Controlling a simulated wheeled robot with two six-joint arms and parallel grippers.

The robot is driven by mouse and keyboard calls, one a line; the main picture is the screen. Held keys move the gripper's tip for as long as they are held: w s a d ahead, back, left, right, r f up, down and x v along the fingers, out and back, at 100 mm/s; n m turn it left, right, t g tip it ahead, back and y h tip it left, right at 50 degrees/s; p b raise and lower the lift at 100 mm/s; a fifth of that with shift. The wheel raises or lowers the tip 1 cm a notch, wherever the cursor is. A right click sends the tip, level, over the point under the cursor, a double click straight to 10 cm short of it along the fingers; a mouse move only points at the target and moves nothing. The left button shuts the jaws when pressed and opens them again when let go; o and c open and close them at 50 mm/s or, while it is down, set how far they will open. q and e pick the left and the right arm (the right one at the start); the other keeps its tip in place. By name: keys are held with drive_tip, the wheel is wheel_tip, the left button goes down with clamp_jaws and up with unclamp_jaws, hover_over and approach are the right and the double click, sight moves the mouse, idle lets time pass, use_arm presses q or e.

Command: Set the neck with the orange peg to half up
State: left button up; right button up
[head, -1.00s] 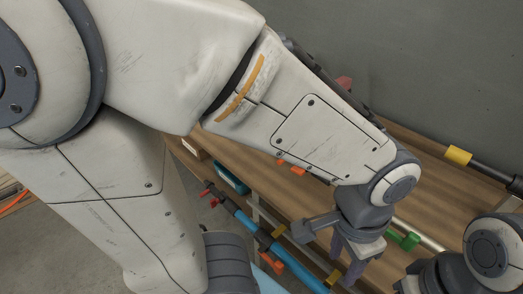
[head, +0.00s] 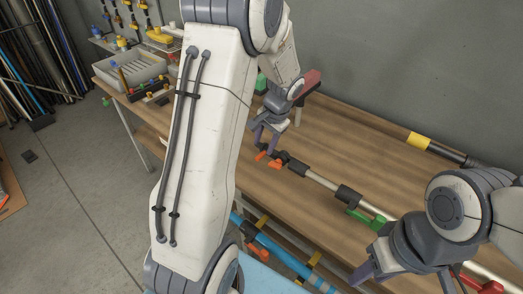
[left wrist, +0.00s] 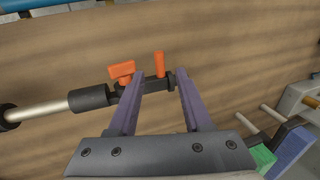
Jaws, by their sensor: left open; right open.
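A long pole with a pale shaft (head: 320,180) lies on the wooden bench. At its far-left end are a black neck with an upright orange peg (left wrist: 159,64) and an orange lever (left wrist: 122,71) beside a black collar (left wrist: 90,97). Both orange parts show small in the head view, the lever (head: 274,164) nearer the shaft. My left gripper (head: 264,146) is open over this end; in the left wrist view its purple fingers (left wrist: 160,76) lie either side of the peg. I cannot tell whether they touch, nor the neck's exact tilt. My right gripper (head: 366,272) is open and empty near the front edge.
A green lever (head: 357,217) sits along the pole. Another pole with a yellow collar (head: 419,139) lies along the wall. A red block (head: 312,78) stands behind my left wrist. A grey bin (head: 135,72) is at the far left. The bench middle is bare.

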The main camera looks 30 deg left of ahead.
sight(260, 155)
use_arm(q)
drive_tip(key=x, duration=0.5)
drive_tip(key=shift+d, duration=0.1)
clamp_jaws()
idle(1.3)
